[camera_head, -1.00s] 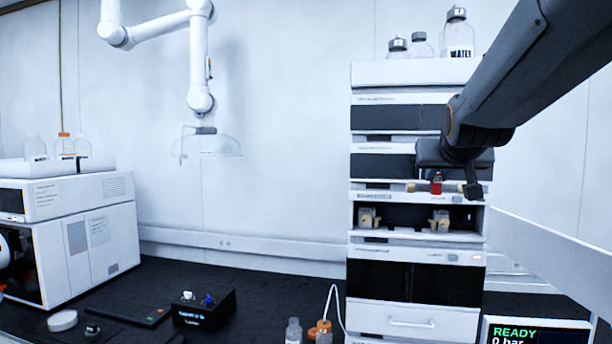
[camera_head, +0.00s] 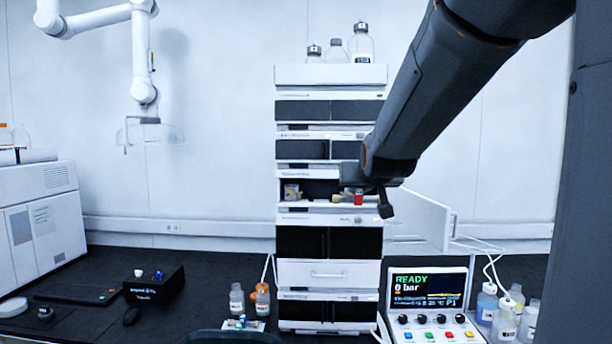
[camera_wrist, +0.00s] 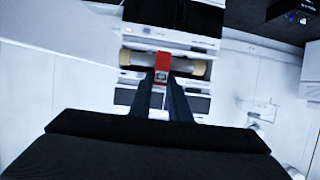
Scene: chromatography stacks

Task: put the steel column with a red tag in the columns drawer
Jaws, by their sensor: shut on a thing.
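My gripper (camera_head: 364,196) is shut on the steel column (camera_wrist: 191,68), with the red tag (camera_wrist: 162,62) between its fingers. The red tag also shows in the head view (camera_head: 359,198). The column lies crosswise in the jaws, with pale ends sticking out on both sides. In the head view it is in front of the right part of the stack's open bay (camera_head: 318,190); its distance from the bay is unclear. A shut white drawer with a handle (camera_head: 327,273) is lower in the stack. I cannot read whether it is the columns drawer.
A white door (camera_head: 420,216) stands open at the stack's right side. Bottles (camera_head: 361,43) stand on top of the stack. A control box with a READY screen (camera_head: 429,290) and several bottles (camera_head: 505,320) are at the right. Small bottles (camera_head: 237,299) stand left of the stack.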

